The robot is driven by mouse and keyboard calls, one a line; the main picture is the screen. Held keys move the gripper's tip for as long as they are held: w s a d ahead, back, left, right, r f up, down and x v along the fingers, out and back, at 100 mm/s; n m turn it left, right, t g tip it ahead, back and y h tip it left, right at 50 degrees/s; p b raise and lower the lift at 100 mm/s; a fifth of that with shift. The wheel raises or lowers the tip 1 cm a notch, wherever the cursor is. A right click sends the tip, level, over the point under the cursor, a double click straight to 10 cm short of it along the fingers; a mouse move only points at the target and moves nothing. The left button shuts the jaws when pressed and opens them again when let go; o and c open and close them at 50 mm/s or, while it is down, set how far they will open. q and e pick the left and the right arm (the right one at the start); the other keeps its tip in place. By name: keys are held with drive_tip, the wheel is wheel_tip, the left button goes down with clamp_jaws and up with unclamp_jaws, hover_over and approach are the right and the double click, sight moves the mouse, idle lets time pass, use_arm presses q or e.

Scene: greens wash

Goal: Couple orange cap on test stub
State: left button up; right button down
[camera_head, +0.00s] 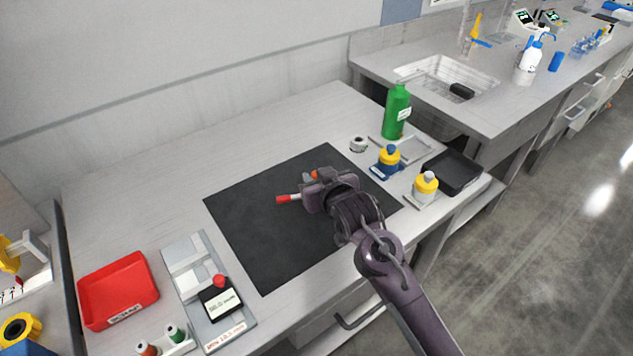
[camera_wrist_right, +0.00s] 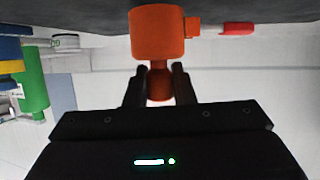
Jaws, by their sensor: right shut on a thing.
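The orange cap (camera_wrist_right: 157,33) fills the top middle of the right wrist view, with a small lug on its side and a narrower knob below. My right gripper (camera_wrist_right: 158,86) is shut on that knob. In the head view, my right gripper (camera_head: 316,190) is above the black mat, and only a bit of orange (camera_head: 314,174) shows behind it. A white piece with a red end (camera_head: 284,199) sticks out left of the gripper; the red end also shows in the wrist view (camera_wrist_right: 238,28). I cannot make out the test stub or whether the cap touches it. My left gripper is out of view.
The black mat (camera_head: 250,240) is otherwise clear. A red tray (camera_head: 117,290) and a grey panel with a black box stand left. A green bottle (camera_head: 396,112), yellow-topped bottles (camera_head: 425,187) and a black tray (camera_head: 452,171) stand right.

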wheel_tip(320, 180, up, 18)
drive_tip(key=b, duration=0.1)
drive_tip(key=s+d+f+m+h, duration=0.1)
drive_tip(key=s+d, duration=0.2)
drive_tip(key=d, duration=0.3)
drive_tip(key=s+d+m+h, duration=0.2)
drive_tip(key=d, duration=0.4)
drive_tip(key=s+d+f+m+t+h, duration=0.1)
drive_tip(key=s+d+h, duration=0.1)
drive_tip(key=d, duration=0.5)
drive_tip(key=shift+s+f, duration=0.35)
drive_tip(key=shift+s, duration=0.45)
drive_tip(key=shift+d, duration=0.15)
